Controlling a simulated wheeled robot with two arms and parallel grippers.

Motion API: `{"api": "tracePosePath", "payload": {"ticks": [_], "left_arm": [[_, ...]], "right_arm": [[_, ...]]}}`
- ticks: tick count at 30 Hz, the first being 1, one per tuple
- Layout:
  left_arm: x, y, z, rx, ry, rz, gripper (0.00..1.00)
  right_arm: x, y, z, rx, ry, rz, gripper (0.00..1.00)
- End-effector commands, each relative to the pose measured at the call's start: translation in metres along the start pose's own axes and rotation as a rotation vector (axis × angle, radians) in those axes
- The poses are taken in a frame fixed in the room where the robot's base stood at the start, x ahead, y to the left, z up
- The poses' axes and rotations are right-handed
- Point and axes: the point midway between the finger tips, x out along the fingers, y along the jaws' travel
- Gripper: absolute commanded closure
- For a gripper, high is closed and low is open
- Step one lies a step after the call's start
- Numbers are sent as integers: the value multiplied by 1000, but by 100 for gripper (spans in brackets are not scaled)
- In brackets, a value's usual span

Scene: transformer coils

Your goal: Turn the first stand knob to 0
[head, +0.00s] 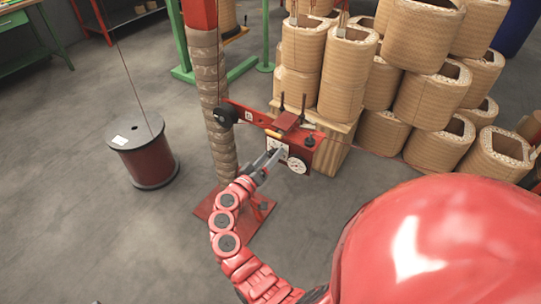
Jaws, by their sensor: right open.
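The stand has a wrapped column (220,120) on a red base plate (258,208). A red arm on the column carries a red box with a pale dial face (276,149) and a round white dial (297,166). A small black knob (310,141) sits on the box's upper right. I cannot tell which part is the first stand knob, and no setting can be read. My right gripper (272,159) is open, with its fingers pointing at the pale dial face and partly covering it. I cannot tell whether they touch it. My left gripper is not in view.
Several tan wrapped coils (425,95) are stacked behind and right of the stand. A dark red spool (144,152) stands on the floor at left, with a wire rising from it. Green frames and a table are at the back left.

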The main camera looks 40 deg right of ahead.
Motion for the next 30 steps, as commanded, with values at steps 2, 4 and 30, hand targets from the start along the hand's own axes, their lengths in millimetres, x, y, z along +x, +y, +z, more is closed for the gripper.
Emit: {"api": "tracePosePath", "payload": {"ticks": [2, 4, 30], "left_arm": [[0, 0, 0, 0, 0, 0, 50], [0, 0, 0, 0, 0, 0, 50], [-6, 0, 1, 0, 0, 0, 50]], "right_arm": [[0, 0, 0, 0, 0, 0, 30], [0, 0, 0, 0, 0, 0, 30], [-1, -1, 0, -64, 2, 1, 100]]}}
